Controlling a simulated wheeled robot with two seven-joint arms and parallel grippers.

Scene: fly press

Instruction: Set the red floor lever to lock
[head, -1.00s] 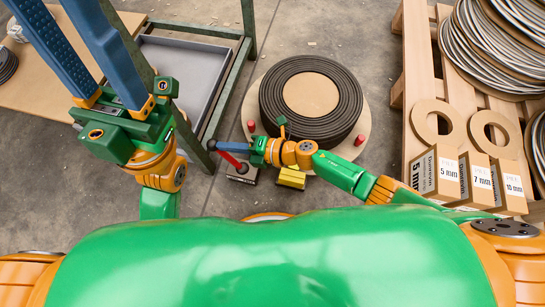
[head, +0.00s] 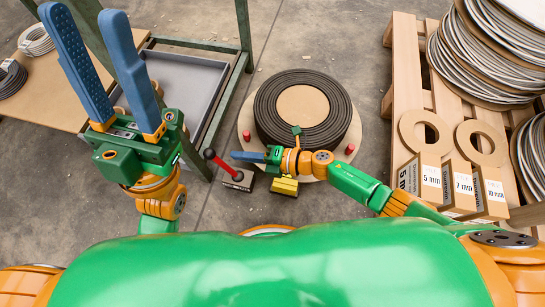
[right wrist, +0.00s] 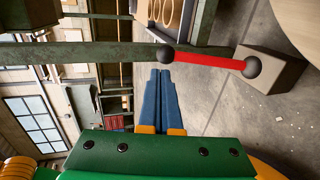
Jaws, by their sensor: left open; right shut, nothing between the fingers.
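The red floor lever (head: 222,164) stands on a small dark base (head: 238,181) on the floor, tilted to the left, with a black ball knob (head: 209,154) at its free end. In the right wrist view the red lever (right wrist: 208,60) crosses beyond my fingertips, between two dark balls, from a grey-brown block (right wrist: 272,70). My right gripper (head: 235,155) is shut and empty, pointing left, just right of the knob and apart from it in the picture. Its shut blue fingers (right wrist: 160,73) show in the wrist view. My left gripper (head: 80,30) is open and empty, well left of the lever.
A black coil (head: 335,110) lies on a round board beyond my right gripper. A yellow block (head: 285,187) stands right of the lever base. A green-framed table with a grey tray (head: 195,75) is at the left. A pallet (head: 403,75) with boxes and coils is at the right.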

